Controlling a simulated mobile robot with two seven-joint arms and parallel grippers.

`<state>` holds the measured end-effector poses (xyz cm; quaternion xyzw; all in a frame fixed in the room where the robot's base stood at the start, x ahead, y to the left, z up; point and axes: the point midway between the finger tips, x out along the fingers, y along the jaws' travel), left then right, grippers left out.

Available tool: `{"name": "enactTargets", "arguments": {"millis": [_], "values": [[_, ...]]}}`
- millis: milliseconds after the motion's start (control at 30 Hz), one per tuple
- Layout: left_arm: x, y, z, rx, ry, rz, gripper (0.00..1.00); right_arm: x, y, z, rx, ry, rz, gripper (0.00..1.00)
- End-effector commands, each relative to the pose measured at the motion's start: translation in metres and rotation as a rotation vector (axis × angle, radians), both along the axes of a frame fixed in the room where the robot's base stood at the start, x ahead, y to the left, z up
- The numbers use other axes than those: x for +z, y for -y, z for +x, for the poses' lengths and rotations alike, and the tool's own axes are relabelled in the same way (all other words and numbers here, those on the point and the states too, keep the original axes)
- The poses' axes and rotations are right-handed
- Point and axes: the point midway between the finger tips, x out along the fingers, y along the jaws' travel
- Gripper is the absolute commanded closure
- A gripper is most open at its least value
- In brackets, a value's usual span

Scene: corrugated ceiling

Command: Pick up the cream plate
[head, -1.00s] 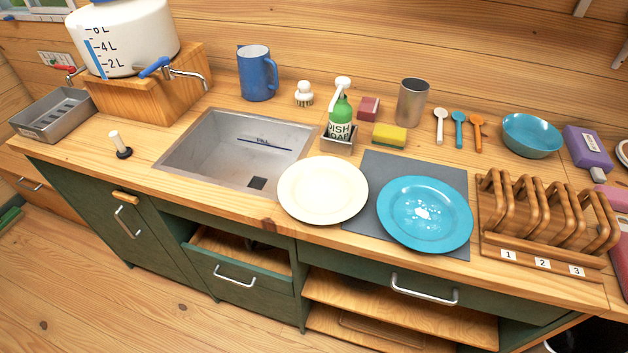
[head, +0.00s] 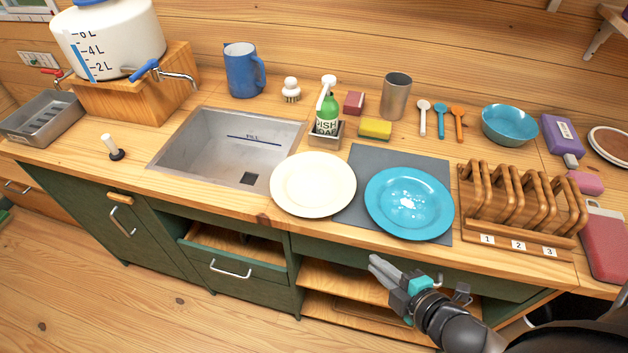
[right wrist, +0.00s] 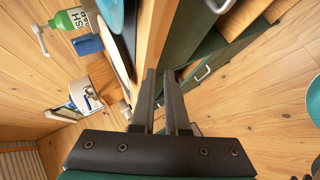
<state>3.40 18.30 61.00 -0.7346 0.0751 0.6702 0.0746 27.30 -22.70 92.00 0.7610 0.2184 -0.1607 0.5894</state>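The cream plate (head: 313,185) lies on the wooden counter in the head view, just right of the sink and beside the grey mat, with its near rim close to the counter's front edge. A blue plate (head: 409,203) with wet-looking white spots lies to its right on the mat. My right gripper (head: 377,266) is in front of the counter, below the blue plate and apart from both plates. In the right wrist view its two fingers (right wrist: 161,80) stand a gap apart with nothing between them. My left gripper is not in view.
The sink (head: 228,148) is left of the cream plate. A soap bottle (head: 327,112) stands behind it. A wooden rack (head: 522,200) stands right of the grey mat (head: 357,160). A drawer (head: 236,262) below the counter is partly open.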

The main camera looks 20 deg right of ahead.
Motion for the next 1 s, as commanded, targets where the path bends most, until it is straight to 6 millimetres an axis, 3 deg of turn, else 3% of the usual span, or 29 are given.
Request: {"name": "enactTargets", "arguments": {"millis": [33, 100, 200, 300, 1000], "values": [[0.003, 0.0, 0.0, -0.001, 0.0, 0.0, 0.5, 0.022, -0.007, 0.003, 0.042, 0.039, -0.023, 0.88], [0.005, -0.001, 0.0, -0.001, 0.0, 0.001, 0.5, 0.043, -0.015, 0.006, 0.086, 0.083, -0.048, 0.88], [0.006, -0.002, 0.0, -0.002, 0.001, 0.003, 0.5, 0.062, -0.023, 0.008, 0.125, 0.125, -0.071, 0.88], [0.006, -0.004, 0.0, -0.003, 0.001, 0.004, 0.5, 0.07, -0.026, 0.011, 0.141, 0.143, -0.082, 0.88], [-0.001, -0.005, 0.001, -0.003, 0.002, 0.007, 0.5, 0.037, -0.046, 0.087, 0.139, 0.145, -0.079, 0.88]]}}
